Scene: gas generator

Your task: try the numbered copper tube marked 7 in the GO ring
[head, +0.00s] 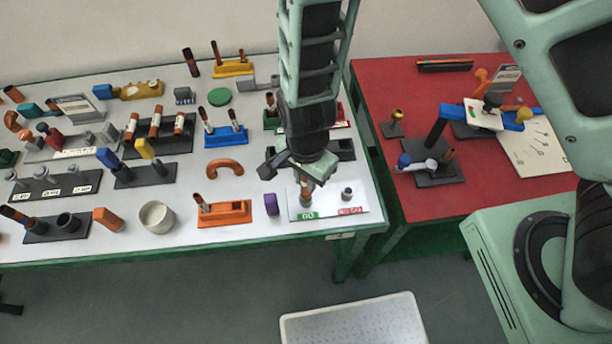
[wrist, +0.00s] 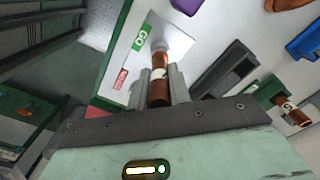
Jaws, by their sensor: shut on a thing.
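My gripper (wrist: 160,86) is shut on a copper tube (wrist: 159,90) with a white band; the mark on the band is too small to read surely. In the head view my gripper (head: 306,180) is over the white gauge plate (head: 328,206), and the tube (head: 305,194) points down from it at the GO side. The green GO label (head: 307,216) is in front of the tube. In the wrist view the tube's far end meets the grey GO ring (wrist: 160,46); I cannot tell how deep it sits. The grey NO GO ring (head: 347,194) stands to the right, empty.
The white table's right edge is close, with a gap before the red table (head: 440,205).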

